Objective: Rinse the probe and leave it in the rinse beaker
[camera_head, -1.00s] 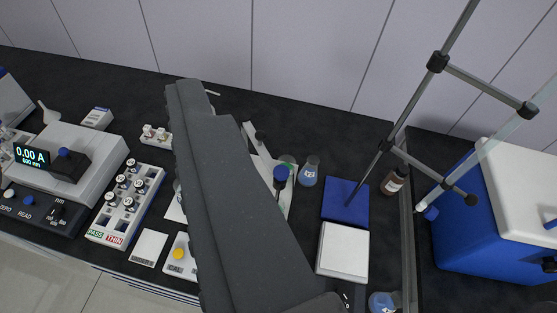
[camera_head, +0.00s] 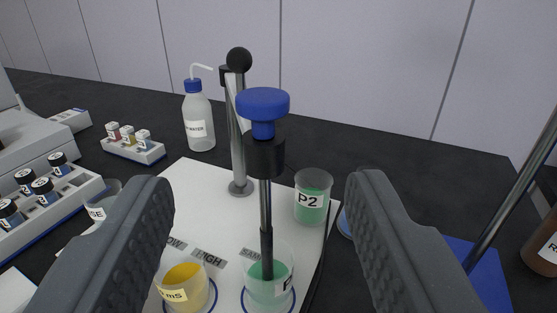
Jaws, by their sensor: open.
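The probe (camera_head: 265,195) has a blue cap, a black collar and a thin dark shaft. It stands upright with its lower end in a beaker of green liquid (camera_head: 268,290) at the front of the white board. My gripper (camera_head: 261,195) is open, one finger on each side of the probe with wide gaps.
A metal stand post (camera_head: 237,150) with a black knob rises behind the probe. Beaker P2 (camera_head: 312,197) and a yellow-filled beaker (camera_head: 184,287) flank it. A water bottle (camera_head: 198,118) and vial racks are left. A slanted rod (camera_head: 512,195) is right.

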